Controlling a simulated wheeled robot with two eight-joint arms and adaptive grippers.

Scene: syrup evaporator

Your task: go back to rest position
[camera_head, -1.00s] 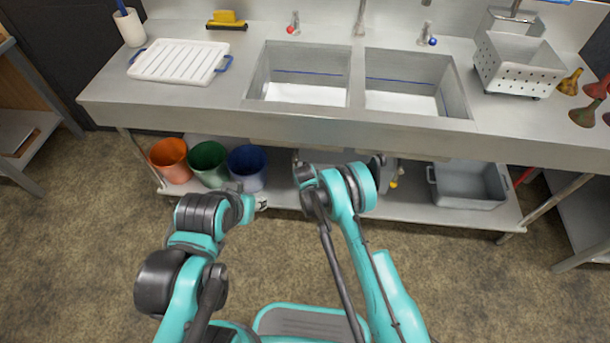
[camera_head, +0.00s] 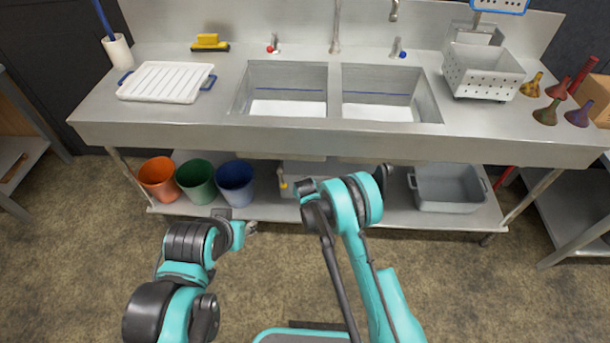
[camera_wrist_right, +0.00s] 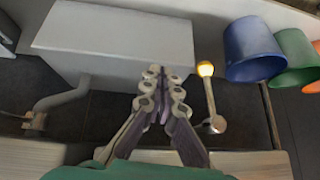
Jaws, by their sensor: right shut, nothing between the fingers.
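My left arm comes in from the lower left in the head view. Its gripper (camera_head: 250,228) is small there, over the floor below the buckets, and I cannot tell if it is open or shut. My right arm reaches forward near the middle. Its gripper is hidden behind its own wrist in the head view. In the right wrist view my right gripper (camera_wrist_right: 160,78) is shut and empty, with its fingertips together. It points towards a grey box (camera_wrist_right: 115,35) under the sink and a lever with a lit yellow knob (camera_wrist_right: 205,69), apart from the fingers in the picture.
A steel sink counter (camera_head: 150,133) crosses the view. On its lower shelf are an orange bucket (camera_head: 158,178), a green bucket (camera_head: 195,180), a blue bucket (camera_head: 236,182) and a grey tub (camera_head: 450,188). A side table (camera_head: 585,215) stands right. Floor (camera_head: 480,285) in front is clear.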

